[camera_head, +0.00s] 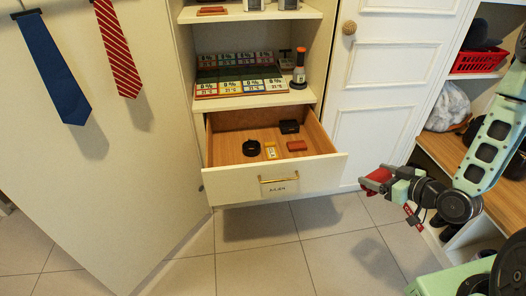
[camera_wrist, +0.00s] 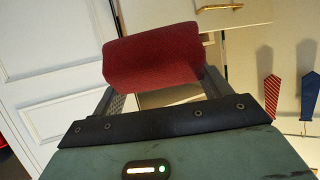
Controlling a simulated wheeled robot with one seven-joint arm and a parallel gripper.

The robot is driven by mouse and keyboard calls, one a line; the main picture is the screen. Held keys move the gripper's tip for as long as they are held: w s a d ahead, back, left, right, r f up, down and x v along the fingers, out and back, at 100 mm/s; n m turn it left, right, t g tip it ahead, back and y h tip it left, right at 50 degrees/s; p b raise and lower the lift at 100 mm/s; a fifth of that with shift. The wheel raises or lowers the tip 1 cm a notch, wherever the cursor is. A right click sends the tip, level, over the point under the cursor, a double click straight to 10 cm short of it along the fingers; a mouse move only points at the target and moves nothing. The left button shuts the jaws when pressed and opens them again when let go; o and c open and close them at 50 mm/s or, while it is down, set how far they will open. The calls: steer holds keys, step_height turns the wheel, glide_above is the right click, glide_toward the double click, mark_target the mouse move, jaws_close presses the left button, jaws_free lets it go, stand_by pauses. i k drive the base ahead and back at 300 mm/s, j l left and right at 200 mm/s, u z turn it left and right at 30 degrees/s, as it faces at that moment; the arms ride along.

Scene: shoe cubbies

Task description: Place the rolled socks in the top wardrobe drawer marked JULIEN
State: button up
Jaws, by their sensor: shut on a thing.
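The rolled socks are a dark red bundle, seen in the wrist view (camera_wrist: 152,55) and in the head view (camera_head: 379,175). My gripper (camera_head: 371,181) is shut on the socks and holds them in the air to the right of the open drawer. In the wrist view the bundle lies across my fingers and hides the fingertips. The drawer (camera_head: 262,184) is pulled out, with a brass handle and a small label that appears to read JULIEN. Inside it lie a black round item (camera_head: 251,148), a small yellow item (camera_head: 271,151), a red-brown item (camera_head: 297,146) and a black item (camera_head: 289,126).
A shelf (camera_head: 310,99) with coloured cards and a dark bottle sits above the drawer. A white door (camera_head: 378,100) stands to its right. A blue tie (camera_head: 54,70) and a red striped tie (camera_head: 118,48) hang on the left panel. Cubbies stand at the right. The tiled floor before the drawer is clear.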

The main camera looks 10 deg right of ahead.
mark_target(267, 137)
steer(key=i+j, duration=0.25)
steer(key=i, duration=0.2)
steer(key=i+j, duration=0.55)
steer(key=i, duration=0.3)
